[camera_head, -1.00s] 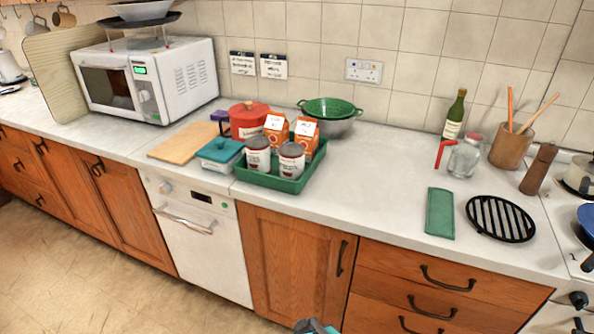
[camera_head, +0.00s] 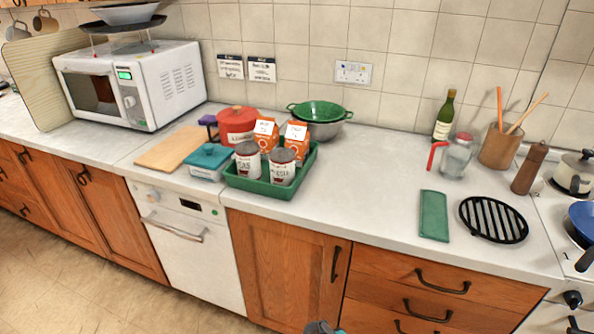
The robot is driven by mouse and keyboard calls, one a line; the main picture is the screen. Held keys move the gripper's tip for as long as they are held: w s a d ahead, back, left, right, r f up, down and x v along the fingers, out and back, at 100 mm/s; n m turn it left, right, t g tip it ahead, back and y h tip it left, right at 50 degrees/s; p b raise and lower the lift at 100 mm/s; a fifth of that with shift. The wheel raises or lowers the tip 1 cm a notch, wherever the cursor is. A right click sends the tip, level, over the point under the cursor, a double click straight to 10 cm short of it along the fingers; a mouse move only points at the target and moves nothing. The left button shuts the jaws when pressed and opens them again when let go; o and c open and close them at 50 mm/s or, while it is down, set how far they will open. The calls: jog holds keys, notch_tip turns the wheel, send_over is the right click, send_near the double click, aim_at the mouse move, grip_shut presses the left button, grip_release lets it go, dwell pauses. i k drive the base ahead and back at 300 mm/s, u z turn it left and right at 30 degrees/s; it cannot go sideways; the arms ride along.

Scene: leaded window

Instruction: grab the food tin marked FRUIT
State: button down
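Two tins with pale labels and dark lettering stand upright side by side at the front of a green tray (camera_head: 262,189) on the worktop. The left tin (camera_head: 248,161) and the right tin (camera_head: 282,167) look alike. Their print is too small and blurred to read for sure, so I cannot tell whether either one is marked FRUIT. Two orange-and-white cartons stand behind them, the left carton (camera_head: 266,134) and the right carton (camera_head: 297,139). Only a small grey and teal piece of my arm shows at the bottom edge. My gripper is not in view.
A red pot (camera_head: 237,124), a teal-lidded box (camera_head: 209,160) and a cutting board (camera_head: 170,148) crowd the tray's left. A green colander (camera_head: 320,110) sits behind it. Clear worktop lies to the right, up to a green cloth (camera_head: 433,215) and a black grate (camera_head: 493,219).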

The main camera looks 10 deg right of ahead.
aim_at(282, 161)
jog(key=z, duration=0.75)
jog(key=k, duration=0.7)
jog(key=u, duration=0.65)
jog(key=i, duration=1.05)
jog(key=z, duration=0.05)
